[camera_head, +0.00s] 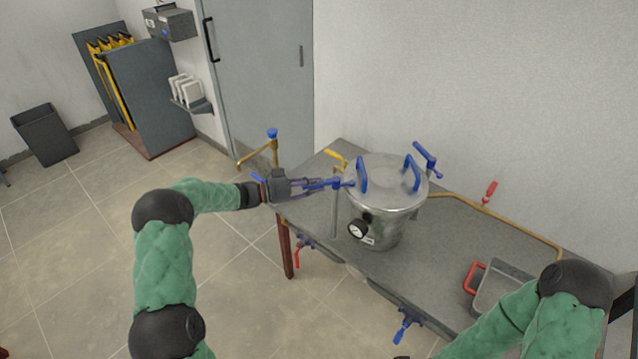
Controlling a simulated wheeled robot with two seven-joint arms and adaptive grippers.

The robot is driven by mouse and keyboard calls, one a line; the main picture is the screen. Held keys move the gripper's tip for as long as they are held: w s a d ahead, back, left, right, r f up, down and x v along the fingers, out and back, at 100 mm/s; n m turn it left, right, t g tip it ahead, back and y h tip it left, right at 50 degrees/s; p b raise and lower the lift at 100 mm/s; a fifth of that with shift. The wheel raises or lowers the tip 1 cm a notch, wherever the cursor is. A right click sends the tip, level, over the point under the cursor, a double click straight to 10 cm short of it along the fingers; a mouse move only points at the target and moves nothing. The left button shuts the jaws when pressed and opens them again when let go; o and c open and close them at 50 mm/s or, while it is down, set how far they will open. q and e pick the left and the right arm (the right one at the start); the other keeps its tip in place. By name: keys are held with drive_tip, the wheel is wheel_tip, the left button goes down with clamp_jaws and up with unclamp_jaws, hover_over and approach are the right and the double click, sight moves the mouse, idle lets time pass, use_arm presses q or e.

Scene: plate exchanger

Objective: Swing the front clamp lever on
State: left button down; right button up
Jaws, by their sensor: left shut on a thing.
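A steel lidded vessel (388,215) stands upright on the grey table, with two blue handles on its lid and a round gauge (357,229) on its front. A blue clamp lever (335,184) sits at the left of the lid's rim. My left gripper (318,186) reaches in from the left and is shut on this lever, beside the vessel. Another blue lever (427,158) stands at the back right of the lid. My right arm comes in at the bottom right; its gripper is out of the picture.
The grey table (440,262) carries a metal tray (498,288) with a red handle at the right. Brass pipes with a red valve handle (489,191) run behind the vessel. Blue valves hang along the table's front edge.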

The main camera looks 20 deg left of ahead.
idle(0.3)
use_arm(q)
drive_tip(key=c, duration=1.1)
unclamp_jaws()
drive_tip(key=shift+w, duration=0.1)
drive_tip(key=shift+c, duration=0.2)
drive_tip(key=v, duration=1.2)
